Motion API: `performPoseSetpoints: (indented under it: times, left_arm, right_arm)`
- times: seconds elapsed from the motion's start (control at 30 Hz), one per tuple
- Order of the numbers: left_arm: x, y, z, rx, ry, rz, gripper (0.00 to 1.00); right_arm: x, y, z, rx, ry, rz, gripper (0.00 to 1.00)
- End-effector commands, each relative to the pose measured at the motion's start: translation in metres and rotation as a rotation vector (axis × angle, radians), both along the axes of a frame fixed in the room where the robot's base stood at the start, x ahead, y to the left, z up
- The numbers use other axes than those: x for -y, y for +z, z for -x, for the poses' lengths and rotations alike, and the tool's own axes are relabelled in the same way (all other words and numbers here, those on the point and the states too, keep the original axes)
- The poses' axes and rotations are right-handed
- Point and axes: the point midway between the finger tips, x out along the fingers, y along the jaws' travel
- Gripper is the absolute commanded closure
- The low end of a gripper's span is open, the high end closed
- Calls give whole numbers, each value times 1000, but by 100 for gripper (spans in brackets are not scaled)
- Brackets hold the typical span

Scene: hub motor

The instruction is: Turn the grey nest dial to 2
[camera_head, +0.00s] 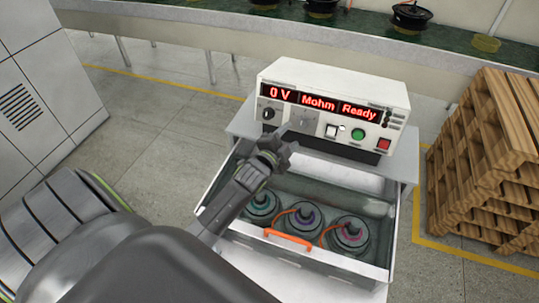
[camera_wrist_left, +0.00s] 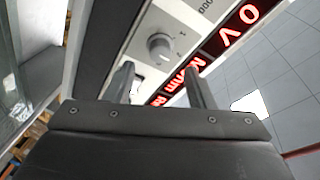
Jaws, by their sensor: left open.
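The grey nest dial (camera_head: 304,121) is on the front panel of the white tester (camera_head: 330,85), right of a black dial (camera_head: 268,114). My left gripper (camera_head: 284,142) is in front of the panel, just below and left of the dial in the head view. In the wrist view its open fingers (camera_wrist_left: 158,85) are apart and empty, with the dial beyond the gap. No contact shows. My right gripper is out of view.
The display (camera_head: 320,105) reads "0 V", "Mohm", "Ready". White, green and red buttons sit right of the dial. Below, an open drawer (camera_head: 388,240) with an orange handle (camera_head: 288,240) holds 3 round motors. Wooden pallets (camera_head: 490,140) stand at right.

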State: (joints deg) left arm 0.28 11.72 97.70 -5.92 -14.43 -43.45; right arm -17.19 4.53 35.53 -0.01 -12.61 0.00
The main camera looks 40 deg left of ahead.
Motion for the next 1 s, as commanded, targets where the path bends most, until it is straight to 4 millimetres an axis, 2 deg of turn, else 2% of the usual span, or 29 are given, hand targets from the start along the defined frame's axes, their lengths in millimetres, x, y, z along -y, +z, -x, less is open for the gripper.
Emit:
performPoseSetpoints:
  times: [0.3, 0.53, 0.73, 1.0]
  left_arm:
    - [3, 2, 55, 0, 0, -1, 50]
    - [4, 7, 88, 0, -1, -1, 50]
    - [5, 10, 102, 0, -1, -2, 50]
    - [5, 12, 104, 2, -1, -1, 50]
  right_arm:
    - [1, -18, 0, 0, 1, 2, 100]
    - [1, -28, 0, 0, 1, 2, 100]
    - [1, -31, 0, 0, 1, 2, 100]
    - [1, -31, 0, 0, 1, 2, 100]
